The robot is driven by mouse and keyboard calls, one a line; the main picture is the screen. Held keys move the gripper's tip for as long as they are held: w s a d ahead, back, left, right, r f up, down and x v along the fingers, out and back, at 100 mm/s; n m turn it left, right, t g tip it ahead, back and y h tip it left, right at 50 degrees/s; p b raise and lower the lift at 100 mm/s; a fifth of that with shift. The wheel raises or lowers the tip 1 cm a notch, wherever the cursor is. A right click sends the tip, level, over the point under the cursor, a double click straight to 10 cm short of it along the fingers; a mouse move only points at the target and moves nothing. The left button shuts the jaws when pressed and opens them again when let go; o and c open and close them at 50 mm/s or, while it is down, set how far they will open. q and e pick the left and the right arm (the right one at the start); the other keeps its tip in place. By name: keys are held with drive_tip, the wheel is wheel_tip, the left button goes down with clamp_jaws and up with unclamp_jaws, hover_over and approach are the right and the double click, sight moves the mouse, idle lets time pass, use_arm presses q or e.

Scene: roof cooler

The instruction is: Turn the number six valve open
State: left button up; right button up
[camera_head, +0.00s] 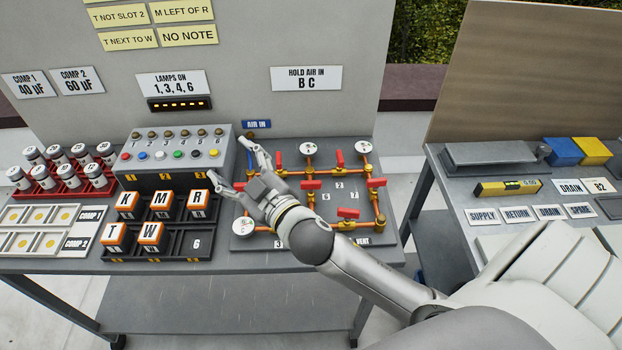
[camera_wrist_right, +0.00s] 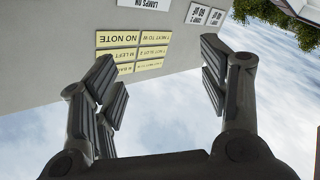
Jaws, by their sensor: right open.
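The valve board (camera_head: 325,230) lies on the grey bench, with orange pipes, several red valve handles and small number labels. Red handles show at the upper middle (camera_head: 340,157), centre (camera_head: 310,184), right (camera_head: 377,182) and lower right (camera_head: 348,212). The labels are too small to tell surely which handle is number six. My right gripper (camera_head: 228,165) is open and empty, over the board's left edge, its fingers pointing up and left. It hides part of the left pipes. In the right wrist view its spread fingers (camera_wrist_right: 160,75) hold nothing. My left gripper is not in view.
Left of the board stand a lamp box (camera_head: 175,155) with coloured buttons and a black tray (camera_head: 175,245) holding lettered blocks. A red rack (camera_head: 65,192) holds capacitors. A sign wall (camera_head: 235,60) rises behind. A second bench (camera_head: 480,205) stands right, across a gap.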

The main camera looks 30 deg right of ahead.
drive_tip(key=a+r+n+g+y, duration=0.2)
drive_tip(key=a+r+n+y, duration=0.85)
drive_tip(key=n+y, duration=0.25)
drive_tip(key=n+g+h, duration=1)
drive_tip(key=g+h, duration=0.6)
approach(311, 181)
wheel_tip(311, 181, down, 8)
drive_tip(key=p, duration=0.3)
drive_tip(key=shift+s+d+f, duration=0.1)
drive_tip(key=shift+f, duration=0.6)
